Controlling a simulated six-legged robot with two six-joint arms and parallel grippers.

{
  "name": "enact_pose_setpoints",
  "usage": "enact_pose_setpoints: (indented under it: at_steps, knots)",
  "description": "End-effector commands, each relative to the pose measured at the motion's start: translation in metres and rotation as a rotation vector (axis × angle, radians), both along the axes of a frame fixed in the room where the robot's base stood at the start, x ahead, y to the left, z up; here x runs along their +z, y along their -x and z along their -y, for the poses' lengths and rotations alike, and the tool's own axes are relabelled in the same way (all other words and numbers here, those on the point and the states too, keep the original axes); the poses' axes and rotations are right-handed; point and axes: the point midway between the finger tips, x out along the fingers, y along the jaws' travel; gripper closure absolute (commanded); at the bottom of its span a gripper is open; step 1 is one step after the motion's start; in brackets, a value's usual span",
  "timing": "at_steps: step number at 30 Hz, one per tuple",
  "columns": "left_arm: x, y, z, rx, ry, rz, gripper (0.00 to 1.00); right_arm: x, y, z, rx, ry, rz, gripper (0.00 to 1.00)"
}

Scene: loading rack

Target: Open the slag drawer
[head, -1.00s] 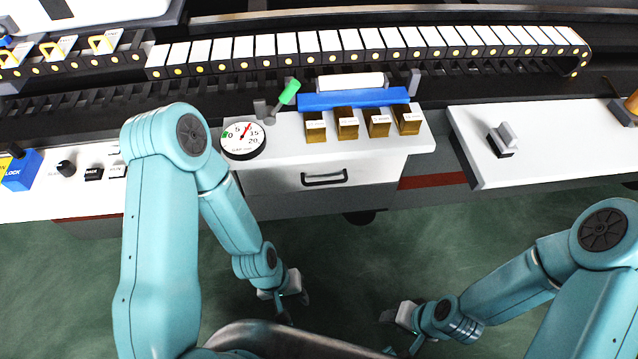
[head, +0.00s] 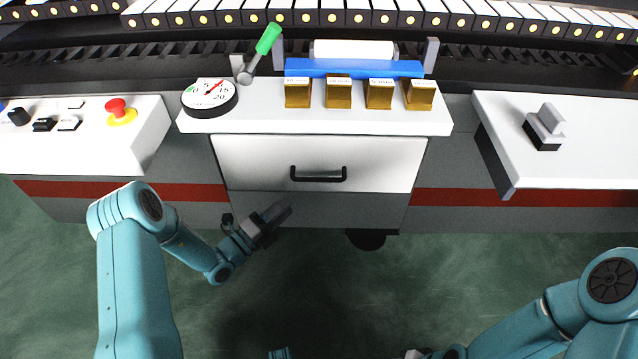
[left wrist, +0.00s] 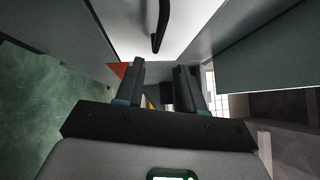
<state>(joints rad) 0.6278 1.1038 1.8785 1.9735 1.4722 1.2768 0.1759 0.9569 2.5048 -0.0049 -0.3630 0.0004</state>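The slag drawer (head: 320,163) is a white front panel under the white counter, and it looks closed. Its black bar handle (head: 318,178) sits near the middle of the panel. In the left wrist view the handle (left wrist: 161,25) shows at the top, beyond the fingers. My left gripper (head: 280,212) is below and left of the handle, apart from it. In the left wrist view its two fingers (left wrist: 163,78) stand apart with nothing between them. My right gripper (head: 412,354) shows only as a sliver at the bottom edge, mostly cut off.
Above the drawer are a round dial (head: 209,98), a green-handled lever (head: 262,50) and several brass blocks (head: 338,93). A red button (head: 117,109) is on the left counter. A switch (head: 545,127) is on the right counter. The green floor (head: 320,270) in front is clear.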

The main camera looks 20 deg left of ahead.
Motion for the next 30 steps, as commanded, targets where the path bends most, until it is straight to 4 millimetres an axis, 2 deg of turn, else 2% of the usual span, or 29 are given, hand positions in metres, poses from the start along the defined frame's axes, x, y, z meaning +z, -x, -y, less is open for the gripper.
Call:
enact_pose_setpoints:
  at_steps: [9, 15, 21, 29, 30]
  knots:
    - [0.009, -0.065, 0.037, -0.006, -0.004, 0.003, 0.62, -0.016, 0.0, 0.0, 0.0, 0.0, -0.001, 0.57]
    - [0.014, -0.096, 0.054, -0.002, -0.004, 0.002, 0.62, -0.023, 0.0, 0.0, 0.0, 0.0, -0.001, 0.57]
    - [0.017, -0.11, 0.063, 0.0, -0.003, -0.001, 0.62, -0.025, 0.0, 0.0, 0.0, 0.0, -0.001, 0.57]
    - [0.017, -0.111, 0.065, 0.0, -0.003, -0.001, 0.62, -0.025, 0.0, 0.0, 0.0, 0.0, -0.001, 0.57]
    - [0.017, -0.111, 0.064, 0.0, -0.003, -0.001, 0.69, -0.025, 0.0, 0.0, 0.0, 0.0, -0.001, 0.57]
